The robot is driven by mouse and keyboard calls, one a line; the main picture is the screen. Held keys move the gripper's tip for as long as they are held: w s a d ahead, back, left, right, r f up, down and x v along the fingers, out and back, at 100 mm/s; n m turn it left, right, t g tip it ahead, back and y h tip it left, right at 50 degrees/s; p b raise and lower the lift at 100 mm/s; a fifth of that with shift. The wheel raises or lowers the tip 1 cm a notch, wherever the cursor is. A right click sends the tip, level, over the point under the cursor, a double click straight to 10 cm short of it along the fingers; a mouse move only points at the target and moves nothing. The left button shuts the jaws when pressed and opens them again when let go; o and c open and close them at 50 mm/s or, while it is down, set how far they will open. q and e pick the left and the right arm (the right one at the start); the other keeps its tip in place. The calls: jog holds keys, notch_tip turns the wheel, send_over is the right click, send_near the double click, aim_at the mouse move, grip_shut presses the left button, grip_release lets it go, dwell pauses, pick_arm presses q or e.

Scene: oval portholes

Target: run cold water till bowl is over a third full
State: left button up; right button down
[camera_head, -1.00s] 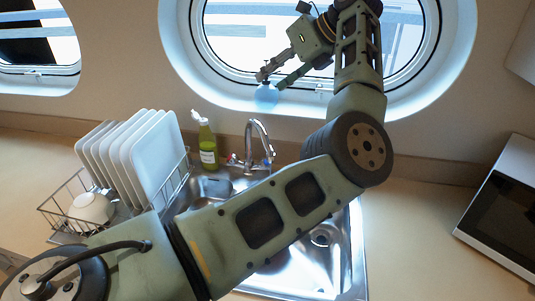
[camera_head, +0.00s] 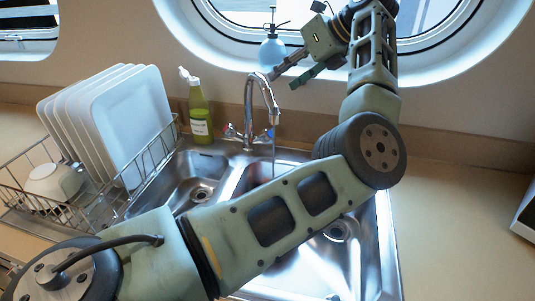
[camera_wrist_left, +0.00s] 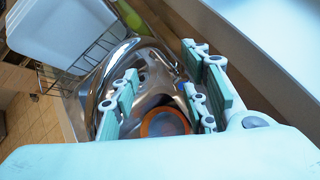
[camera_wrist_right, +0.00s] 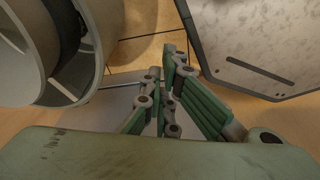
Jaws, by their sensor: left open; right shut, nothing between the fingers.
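The chrome tap (camera_head: 262,95) stands behind the sink, with a red-marked knob (camera_head: 231,131) at its left and a blue-marked knob (camera_head: 268,136) at its right. My right gripper (camera_wrist_right: 162,95) is shut and empty, away from the sink.
A dish rack (camera_head: 90,205) with white plates (camera_head: 130,120) and a white bowl (camera_head: 52,182) stands left of the sink (camera_head: 385,250). A green bottle (camera_head: 200,112) stands behind the sink. A blue spray bottle (camera_head: 272,52) is on the sill.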

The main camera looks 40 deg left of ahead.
pick_arm(q)
jog(key=b, duration=1.2)
send_near(270, 135)
jog(key=a+f, duration=0.1)
jog(key=a, duration=0.2)
pick_arm(e)
jog(key=w+f, duration=0.6)
jog(key=f, duration=0.1)
pick_arm(q)
jog(key=shift+s+a+f+b, duration=0.1)
jog(key=shift+s+f+b, duration=0.2)
jog(key=shift+f, duration=0.2)
jog(key=shift+s+a+f+b, duration=0.15)
jog(key=shift+f+b, duration=0.2)
jog(key=shift+f, duration=0.2)
jog(key=x, duration=0.6)
jog(key=shift+a+f+b, duration=0.25)
jog(key=shift+a+b, duration=0.05)
jog(key=shift+b, duration=0.05)
pick_arm(e)
jog(key=shift+t, duration=0.4)
jog(key=r, duration=0.1)
jog(key=w+r, duration=0.1)
jog(key=w+a+r, duration=0.1)
jog(key=r, duration=0.1)
jog(key=shift+a, duration=0.1)
pick_arm(q)
jog(key=shift+c, duration=0.3)
jog(key=c, duration=0.9)
jog(key=shift+c, duration=0.5)
